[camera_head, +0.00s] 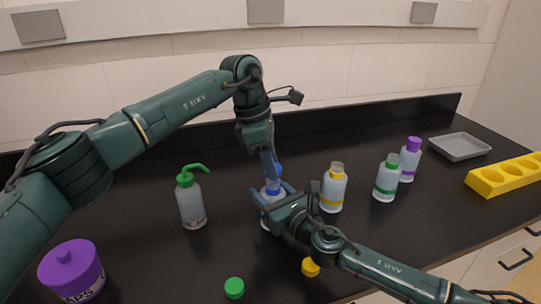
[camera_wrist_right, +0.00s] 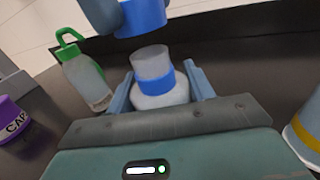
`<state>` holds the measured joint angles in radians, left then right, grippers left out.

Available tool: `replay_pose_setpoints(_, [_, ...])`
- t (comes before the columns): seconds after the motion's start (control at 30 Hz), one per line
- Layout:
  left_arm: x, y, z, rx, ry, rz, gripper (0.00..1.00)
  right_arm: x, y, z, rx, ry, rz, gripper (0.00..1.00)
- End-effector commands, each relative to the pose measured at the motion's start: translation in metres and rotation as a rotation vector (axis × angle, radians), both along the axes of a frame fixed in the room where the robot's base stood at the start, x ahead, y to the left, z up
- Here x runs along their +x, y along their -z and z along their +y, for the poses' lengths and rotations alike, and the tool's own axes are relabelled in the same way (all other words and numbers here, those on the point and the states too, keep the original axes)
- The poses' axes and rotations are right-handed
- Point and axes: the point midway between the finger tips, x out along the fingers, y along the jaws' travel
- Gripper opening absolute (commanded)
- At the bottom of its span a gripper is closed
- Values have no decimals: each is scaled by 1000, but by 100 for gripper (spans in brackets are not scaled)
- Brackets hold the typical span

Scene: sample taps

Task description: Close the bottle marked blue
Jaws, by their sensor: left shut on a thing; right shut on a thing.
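The bottle marked blue (camera_wrist_right: 160,99) stands upright on the dark bench, with a blue band and an uncapped pale neck in the right wrist view. In the head view the bottle (camera_head: 271,199) is partly hidden by my grippers. My right gripper (camera_wrist_right: 160,86) is shut on its body, one finger on each side. My left gripper (camera_head: 270,163) points down from above and is shut on a blue cap (camera_head: 278,171). The cap (camera_wrist_right: 141,17) is apart from the bottle, above and slightly beyond the neck in the right wrist view.
A green-nozzled wash bottle (camera_head: 191,203) stands left. Yellow-banded (camera_head: 333,189), green-banded (camera_head: 387,178) and purple-capped (camera_head: 410,160) bottles stand right. A green cap (camera_head: 234,288) and yellow cap (camera_head: 311,267) lie in front. A purple jar (camera_head: 72,268), yellow rack (camera_head: 490,182) and grey tray (camera_head: 459,148) flank them.

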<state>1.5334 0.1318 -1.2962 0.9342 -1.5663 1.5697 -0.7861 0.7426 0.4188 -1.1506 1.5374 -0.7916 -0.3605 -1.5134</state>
Motion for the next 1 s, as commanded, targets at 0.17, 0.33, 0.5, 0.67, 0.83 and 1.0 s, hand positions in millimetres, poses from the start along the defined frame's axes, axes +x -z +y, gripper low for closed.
replay_pose_setpoints(0.17, [0,0,0,0,0,0,12,0,0,0,-1,0,1,12])
replay_pose_setpoints(0.33, [0,0,0,0,0,1,12,0,0,0,-1,0,1,12])
replay_pose_setpoints(0.5, [0,7,0,1,1,2,12,0,1,0,-1,0,1,12])
replay_pose_setpoints(0.67, [0,16,0,0,1,2,12,0,0,0,-1,0,1,12])
replay_pose_setpoints(0.83, [0,17,0,0,0,1,12,0,0,0,-1,0,1,12])
replay_pose_setpoints(1.0, [0,17,0,0,0,1,12,0,1,0,-1,0,1,12])
